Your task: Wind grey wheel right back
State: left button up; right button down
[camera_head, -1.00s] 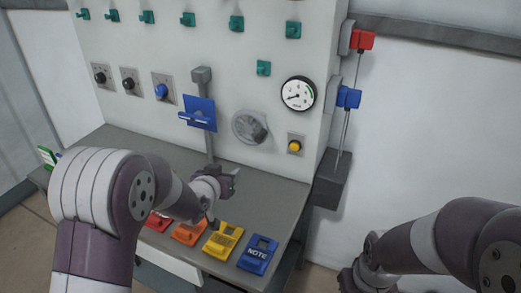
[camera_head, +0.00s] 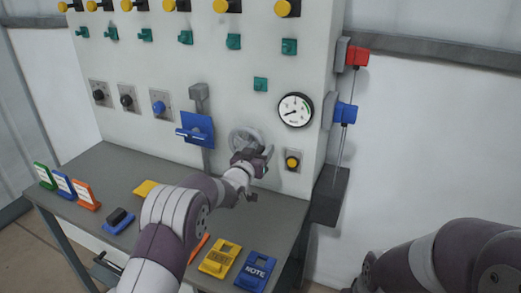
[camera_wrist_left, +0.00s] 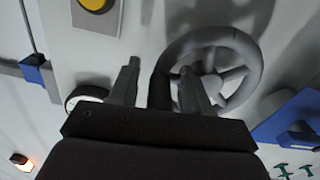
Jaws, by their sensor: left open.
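The grey wheel (camera_head: 240,134) is mounted on the front of the white panel, left of the round gauge. My left gripper (camera_head: 262,160) is at the lower right side of the wheel and hides part of it. In the left wrist view the wheel's spoked rim (camera_wrist_left: 240,45) is close up, right of centre. My left gripper (camera_wrist_left: 160,80) is open there, and a dark upright part, which looks like the wheel's handle, shows between its fingers. I cannot tell whether the fingers touch it. My right arm shows at the bottom right, its gripper out of the picture.
A round gauge (camera_head: 295,109) and a yellow button (camera_head: 292,161) lie right of the wheel. A blue tray-like holder (camera_head: 196,128) is to its left. The grey table (camera_head: 120,170) below carries coloured note blocks. A blue clamp (camera_head: 345,113) sits on the panel's right side.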

pick_arm(q)
grip_shut()
jog(key=shift+f, duration=0.3)
dwell(0.5)
jog(key=shift+f+m+b, duration=0.35)
jog(key=shift+m+b, duration=0.15)
jog(key=shift+b, duration=0.4)
jog(key=w+a+f+m+b, duration=0.1)
jog(key=a+m+b, duration=0.3)
jog(key=m+b, duration=0.5)
jog(key=w+a+f+m+b, duration=0.2)
jog(key=a+m+b, duration=0.2)
jog(key=m+b, duration=0.5)
jog(key=shift+w+a+m, duration=0.35)
jog(key=shift+m, duration=4.05)
